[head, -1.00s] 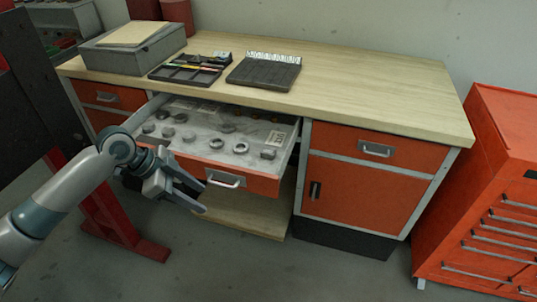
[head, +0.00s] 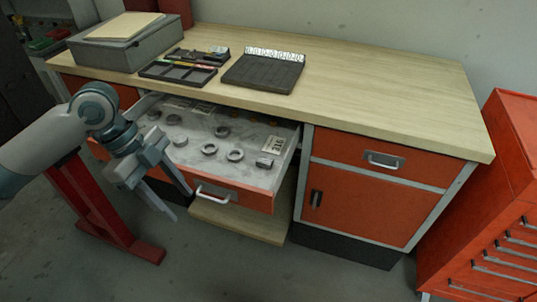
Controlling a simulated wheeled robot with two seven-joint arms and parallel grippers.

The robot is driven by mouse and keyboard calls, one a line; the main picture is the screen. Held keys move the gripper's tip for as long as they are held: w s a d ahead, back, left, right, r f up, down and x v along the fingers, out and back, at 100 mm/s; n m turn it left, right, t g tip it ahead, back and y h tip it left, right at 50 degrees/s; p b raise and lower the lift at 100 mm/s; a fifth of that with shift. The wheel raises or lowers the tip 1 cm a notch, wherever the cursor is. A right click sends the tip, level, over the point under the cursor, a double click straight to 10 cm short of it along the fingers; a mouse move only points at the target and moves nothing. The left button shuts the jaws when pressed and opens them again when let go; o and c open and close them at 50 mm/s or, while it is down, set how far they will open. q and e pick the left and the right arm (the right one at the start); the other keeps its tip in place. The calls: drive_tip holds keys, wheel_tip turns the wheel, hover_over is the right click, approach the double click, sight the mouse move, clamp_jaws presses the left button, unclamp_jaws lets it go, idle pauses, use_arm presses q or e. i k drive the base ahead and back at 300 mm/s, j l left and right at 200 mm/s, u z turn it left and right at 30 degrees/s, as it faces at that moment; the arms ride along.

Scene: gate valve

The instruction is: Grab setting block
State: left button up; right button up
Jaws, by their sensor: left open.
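No thing is marked plainly as the setting block. A dark slotted block (head: 263,75) with a white labelled strip along its back edge lies on the bench top. A small grey block-like piece (head: 264,162) lies at the front right inside the open drawer (head: 262,180), among several grey rings and round parts. My left gripper (head: 184,207) is open and empty, pointing down in front of the drawer's left front, left of its handle. It appears apart from the drawer parts. My right gripper is out of view.
The wooden bench top (head: 390,105) is clear on the right. A grey box (head: 120,45) and a dark tray of tools (head: 178,72) stand on its left. The drawer handle (head: 217,194) sticks out forward. A red tool cabinet (head: 490,200) stands at the right.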

sight(263, 162)
drive_tip(key=i+l, duration=0.3)
drive_tip(key=i, duration=0.2)
drive_tip(key=i+l, duration=0.25)
drive_tip(key=i, duration=0.3)
